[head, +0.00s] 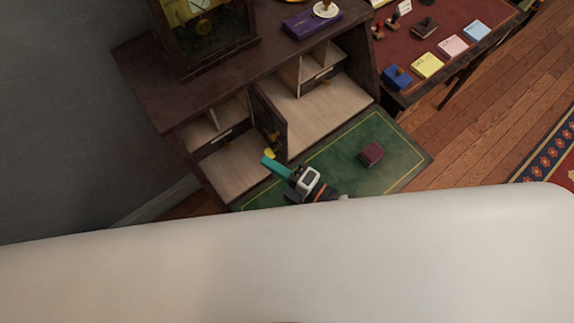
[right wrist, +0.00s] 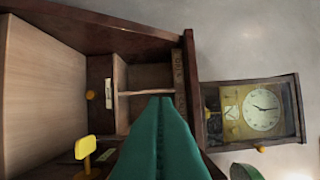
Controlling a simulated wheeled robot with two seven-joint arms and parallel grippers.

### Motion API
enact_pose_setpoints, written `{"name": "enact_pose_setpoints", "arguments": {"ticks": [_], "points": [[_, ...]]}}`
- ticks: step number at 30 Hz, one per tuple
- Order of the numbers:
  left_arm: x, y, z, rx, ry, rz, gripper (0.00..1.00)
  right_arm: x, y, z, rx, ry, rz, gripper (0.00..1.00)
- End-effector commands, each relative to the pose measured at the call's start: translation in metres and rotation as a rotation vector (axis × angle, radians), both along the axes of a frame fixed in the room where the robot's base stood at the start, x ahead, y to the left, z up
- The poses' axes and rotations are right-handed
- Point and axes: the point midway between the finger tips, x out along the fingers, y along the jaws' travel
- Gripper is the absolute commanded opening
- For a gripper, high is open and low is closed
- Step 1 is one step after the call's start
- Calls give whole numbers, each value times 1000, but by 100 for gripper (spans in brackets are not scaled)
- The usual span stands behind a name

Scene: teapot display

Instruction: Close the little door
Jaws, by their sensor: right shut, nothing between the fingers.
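The little door (head: 267,118) is a dark wooden panel in the middle of the desk cabinet. It stands open, swung out towards the green writing flap (head: 340,150), with yellow brass fittings near its outer end. My right gripper (head: 268,160) has teal fingers, shut and empty, just in front of the door's lower end; I cannot tell if they touch it. In the right wrist view the shut fingers (right wrist: 163,100) point into the cabinet, and a yellow fitting (right wrist: 86,150) shows to their left. My left gripper is not in view.
A dark red box (head: 371,154) lies on the flap. Pale-floored compartments (head: 320,105) lie on both sides of the door. A glass-fronted clock (right wrist: 262,110) stands on the cabinet top. A side table at the right holds stamps and coloured pads.

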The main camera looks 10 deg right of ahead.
Motion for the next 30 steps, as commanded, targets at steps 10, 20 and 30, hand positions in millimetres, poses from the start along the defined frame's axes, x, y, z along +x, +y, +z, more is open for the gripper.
{"name": "enact_pose_setpoints", "arguments": {"ticks": [10, 20, 30], "points": [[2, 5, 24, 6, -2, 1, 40, 39, 9, 1, -4, 2, -2, 0], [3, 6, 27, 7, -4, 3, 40, 47, -5, -2, 0, 1, -1, 0], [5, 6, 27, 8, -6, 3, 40, 46, -8, -2, -1, 2, 0, 0]]}}
